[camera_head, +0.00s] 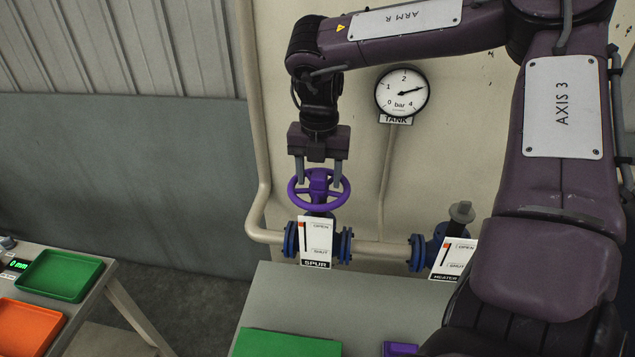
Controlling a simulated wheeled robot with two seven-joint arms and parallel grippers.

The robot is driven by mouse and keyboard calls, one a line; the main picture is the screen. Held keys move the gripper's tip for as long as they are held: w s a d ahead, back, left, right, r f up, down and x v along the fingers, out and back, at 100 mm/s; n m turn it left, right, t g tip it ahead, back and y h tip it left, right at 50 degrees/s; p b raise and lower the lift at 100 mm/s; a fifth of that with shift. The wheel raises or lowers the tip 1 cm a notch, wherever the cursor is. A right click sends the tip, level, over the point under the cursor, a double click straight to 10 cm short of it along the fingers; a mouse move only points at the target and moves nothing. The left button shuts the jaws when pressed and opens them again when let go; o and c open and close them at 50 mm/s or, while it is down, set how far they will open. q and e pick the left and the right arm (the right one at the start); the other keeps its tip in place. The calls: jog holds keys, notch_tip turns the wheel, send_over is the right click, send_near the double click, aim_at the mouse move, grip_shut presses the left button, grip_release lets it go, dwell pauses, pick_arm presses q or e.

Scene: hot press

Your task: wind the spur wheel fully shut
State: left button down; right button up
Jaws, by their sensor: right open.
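The spur wheel (298,202) is a purple handwheel lying flat on top of the blue-flanged spur valve (346,245). My right gripper (319,178) points straight down over the wheel. Its two grey fingers are apart, one on each side of the hub, reaching down to about the rim. Whether they touch the wheel I cannot tell. The white SPUR plate (316,241) hangs in front of the valve, marked OPEN above and SHUT below. An orange mark shows near its OPEN end. My left gripper is out of view.
A tank gauge (402,93) on the wall reads about 3 bar. The heater valve (424,253) with a bare stem stands to the right, partly behind my arm. A grey table (300,290) lies in front. Green (60,276) and orange (28,325) trays are at left.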

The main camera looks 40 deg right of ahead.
jog(key=shift+a+f, duration=0.1)
jog(key=shift+f, duration=0.4)
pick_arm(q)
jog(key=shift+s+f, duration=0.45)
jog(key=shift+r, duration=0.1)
